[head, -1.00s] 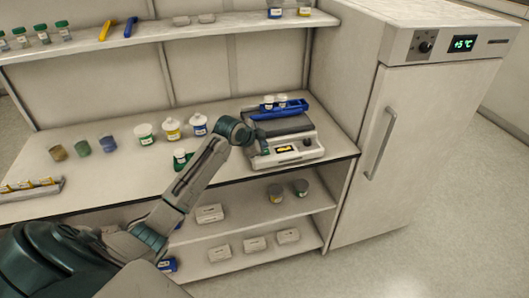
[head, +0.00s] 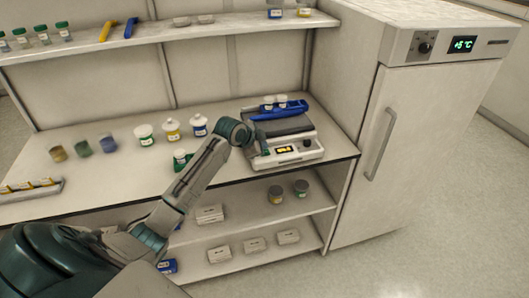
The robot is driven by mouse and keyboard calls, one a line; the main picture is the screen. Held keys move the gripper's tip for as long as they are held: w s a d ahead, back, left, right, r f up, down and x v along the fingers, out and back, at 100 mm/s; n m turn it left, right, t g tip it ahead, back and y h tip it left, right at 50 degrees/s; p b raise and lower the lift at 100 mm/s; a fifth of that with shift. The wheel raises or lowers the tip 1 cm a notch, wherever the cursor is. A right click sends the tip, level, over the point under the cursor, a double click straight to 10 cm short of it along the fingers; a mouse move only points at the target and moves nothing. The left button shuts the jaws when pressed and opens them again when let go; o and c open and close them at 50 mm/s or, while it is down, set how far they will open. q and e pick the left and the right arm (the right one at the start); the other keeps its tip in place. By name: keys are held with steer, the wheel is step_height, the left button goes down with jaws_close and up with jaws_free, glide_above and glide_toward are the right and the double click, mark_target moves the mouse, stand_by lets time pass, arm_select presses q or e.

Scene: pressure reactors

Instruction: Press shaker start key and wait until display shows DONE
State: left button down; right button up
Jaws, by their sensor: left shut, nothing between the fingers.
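The shaker (head: 297,152) stands on the bench near its right end, with a dark top plate and a white front. A blue rack (head: 291,110) holding white-capped vials sits on the plate. The shaker's yellow display (head: 285,149) is lit, but its text is too small to read. A dark knob (head: 307,143) is to the right of the display. My left gripper (head: 264,151) is shut and empty, at the left part of the shaker's front, left of the display. The start key is not visible, and I cannot tell whether the fingertips touch it. My right gripper is not in view.
A white fridge (head: 425,140) stands to the right. A shelf (head: 230,22) runs above the bench.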

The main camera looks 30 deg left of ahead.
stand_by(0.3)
arm_select(q)
steer(key=shift+f, duration=0.15)
stand_by(0.3)
steer(key=shift+f, duration=0.25)
